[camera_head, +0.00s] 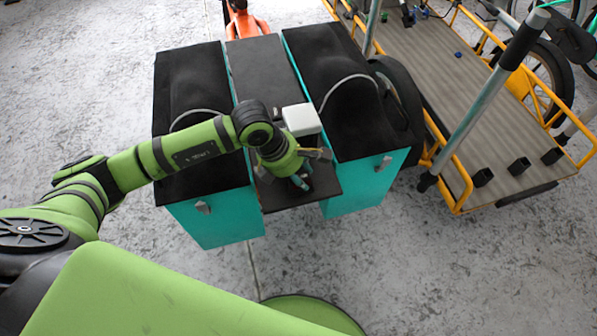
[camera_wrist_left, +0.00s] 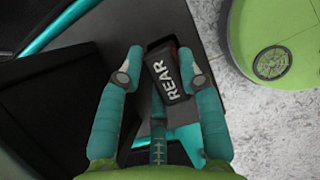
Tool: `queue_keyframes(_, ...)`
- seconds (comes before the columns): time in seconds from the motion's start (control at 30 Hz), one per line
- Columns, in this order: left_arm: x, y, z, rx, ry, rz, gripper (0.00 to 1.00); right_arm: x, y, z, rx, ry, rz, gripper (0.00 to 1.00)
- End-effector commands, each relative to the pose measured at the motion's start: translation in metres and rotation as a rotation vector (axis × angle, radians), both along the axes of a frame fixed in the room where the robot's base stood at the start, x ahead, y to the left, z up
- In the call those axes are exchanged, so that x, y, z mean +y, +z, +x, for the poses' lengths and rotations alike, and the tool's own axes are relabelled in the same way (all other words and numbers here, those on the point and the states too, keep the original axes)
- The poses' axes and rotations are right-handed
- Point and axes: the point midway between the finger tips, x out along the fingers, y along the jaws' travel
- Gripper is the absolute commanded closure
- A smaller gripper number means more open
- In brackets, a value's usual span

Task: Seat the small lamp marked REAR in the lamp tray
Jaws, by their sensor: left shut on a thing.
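The small black lamp marked REAR (camera_wrist_left: 168,78) sits between the teal fingers of my left gripper (camera_wrist_left: 160,60) in the left wrist view, with its white lettering running lengthwise and a bit of red at one edge. The fingers are closed on its sides. In the head view my left gripper (camera_head: 301,182) points down over the near end of the dark rack (camera_head: 324,186) between two teal boxes. The lamp is too small to make out there. I cannot pick out the lamp tray for certain in either view; my arm covers part of the rack. My right gripper is out of view.
The left teal box (camera_head: 215,220) and right teal box (camera_head: 365,185) have black tops and flank the rack. A white block (camera_head: 301,119) is just behind my gripper. A yellow-framed cargo bed (camera_head: 455,110) stands at right. Grey floor (camera_head: 450,270) in front is clear.

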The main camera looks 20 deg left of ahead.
Motion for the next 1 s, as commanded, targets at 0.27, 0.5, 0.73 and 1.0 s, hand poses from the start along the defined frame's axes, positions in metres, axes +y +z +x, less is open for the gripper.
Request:
queue_keyframes(0.27,0.000,-0.002,0.000,0.000,0.000,0.000,0.36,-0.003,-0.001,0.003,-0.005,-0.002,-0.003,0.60)
queue_keyframes(0.5,0.002,0.003,0.000,-0.002,0.001,0.000,0.36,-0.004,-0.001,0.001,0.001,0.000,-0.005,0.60)
queue_keyframes(0.73,0.012,0.032,-0.007,-0.004,0.000,-0.001,0.36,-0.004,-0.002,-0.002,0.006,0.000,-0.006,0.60)
queue_keyframes(1.0,0.024,0.065,-0.014,-0.003,0.001,-0.001,0.36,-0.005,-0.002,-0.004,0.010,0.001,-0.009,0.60)
